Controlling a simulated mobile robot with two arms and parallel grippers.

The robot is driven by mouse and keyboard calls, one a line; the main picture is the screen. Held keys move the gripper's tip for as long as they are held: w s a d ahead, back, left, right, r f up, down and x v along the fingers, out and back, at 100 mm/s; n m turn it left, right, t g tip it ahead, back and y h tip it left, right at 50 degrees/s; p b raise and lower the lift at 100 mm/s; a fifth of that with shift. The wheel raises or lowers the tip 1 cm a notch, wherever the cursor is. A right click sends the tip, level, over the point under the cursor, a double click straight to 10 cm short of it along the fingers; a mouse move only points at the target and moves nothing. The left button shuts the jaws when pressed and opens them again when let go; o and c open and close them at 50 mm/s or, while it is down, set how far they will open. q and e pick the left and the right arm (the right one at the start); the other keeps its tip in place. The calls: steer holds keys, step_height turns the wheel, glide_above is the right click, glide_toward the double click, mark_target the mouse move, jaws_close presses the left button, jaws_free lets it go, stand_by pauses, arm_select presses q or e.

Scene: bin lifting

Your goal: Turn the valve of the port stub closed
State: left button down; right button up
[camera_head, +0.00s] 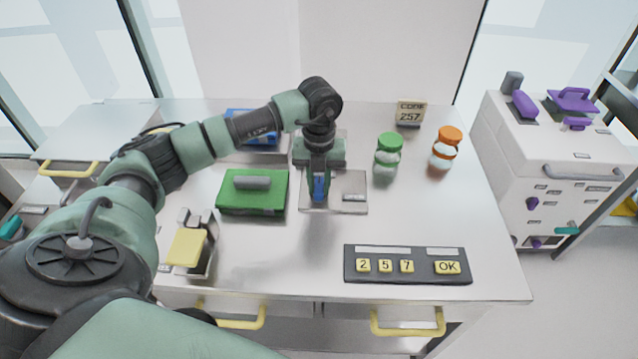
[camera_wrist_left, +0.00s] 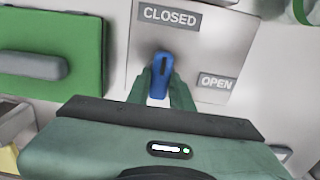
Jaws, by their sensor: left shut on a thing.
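The valve has a blue handle (camera_wrist_left: 161,78), which points toward the CLOSED label (camera_wrist_left: 168,16) in the left wrist view. The OPEN label (camera_wrist_left: 215,82) lies to its right on the same light plate (camera_wrist_left: 205,45). In the head view the blue handle (camera_head: 319,187) shows on the plate (camera_head: 348,203), below my left gripper. My left gripper (camera_wrist_left: 163,92) is shut on the blue handle, with one finger on each side of it. It comes down from above in the head view (camera_head: 319,180). The port stub is not clearly visible under the gripper. My right gripper is not in view.
A green box (camera_head: 232,200) with a grey handle lies left of the plate. A green-lidded jar (camera_head: 389,155) and an orange-lidded jar (camera_head: 446,150) stand to the right. A keypad (camera_head: 408,265) lies near the front edge.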

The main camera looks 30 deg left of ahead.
mark_target(319, 186)
arm_select(q)
steer(key=shift+w+a+r, duration=0.1)
steer(key=shift+w+r, duration=0.05)
steer(key=c, duration=1.2)
jaws_free()
steer(key=shift+c, duration=0.2)
step_height(319, 186, up, 8)
steer(key=shift+f+b, duration=0.1)
steer(key=shift+b, duration=0.7)
steer(key=shift+f, duration=0.15)
